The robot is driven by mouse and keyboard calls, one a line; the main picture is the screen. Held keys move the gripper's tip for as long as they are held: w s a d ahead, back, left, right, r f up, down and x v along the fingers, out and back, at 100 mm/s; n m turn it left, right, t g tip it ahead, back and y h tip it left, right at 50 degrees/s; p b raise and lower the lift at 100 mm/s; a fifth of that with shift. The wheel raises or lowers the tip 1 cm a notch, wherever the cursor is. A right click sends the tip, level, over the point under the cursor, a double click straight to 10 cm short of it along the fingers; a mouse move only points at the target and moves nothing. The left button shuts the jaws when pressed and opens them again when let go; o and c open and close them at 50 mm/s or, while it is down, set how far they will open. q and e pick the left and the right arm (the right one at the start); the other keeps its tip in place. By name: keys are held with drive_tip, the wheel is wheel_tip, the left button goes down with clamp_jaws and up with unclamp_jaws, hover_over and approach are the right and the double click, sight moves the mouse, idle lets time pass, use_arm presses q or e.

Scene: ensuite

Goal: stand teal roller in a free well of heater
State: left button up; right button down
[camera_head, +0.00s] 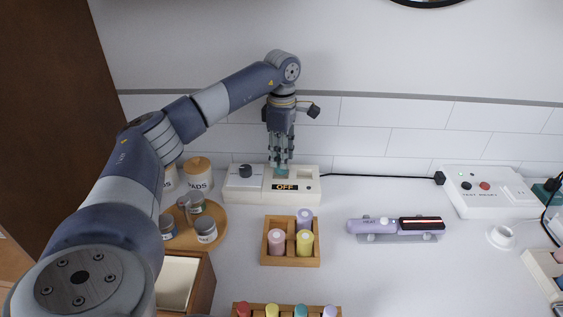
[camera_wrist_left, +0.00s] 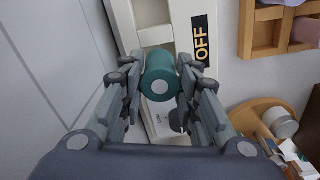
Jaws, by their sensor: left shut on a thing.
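My left gripper (camera_head: 281,163) points down over the heater (camera_head: 247,194), a white box with a dark knob and an "OFF" display. It is shut on the teal roller (camera_wrist_left: 160,77), which sits between the fingers in the left wrist view. Only a small teal part of the roller (camera_head: 283,172) shows below the fingertips in the head view, right at the heater's top. I cannot tell whether its lower end is inside a well. A recessed slot (camera_head: 305,174) to the right on the heater looks empty. My right gripper is out of view.
A wooden tray (camera_head: 268,258) with lilac, pink and yellow rollers stands in front of the heater. A round wooden board (camera_head: 213,240) with jars is at left. A lilac hot tool (camera_head: 385,226) lies on a stand at right. Counter between is clear.

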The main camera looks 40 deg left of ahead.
use_arm(q)
drive_tip(key=shift+f, duration=1.65)
drive_tip(key=shift+s+f, duration=0.1)
drive_tip(key=o, duration=1.1)
drive_tip(key=shift+c, duration=0.2)
wheel_tip(320, 180, up, 12)
drive_tip(key=shift+r, duration=0.2)
drive_tip(key=shift+f, duration=0.1)
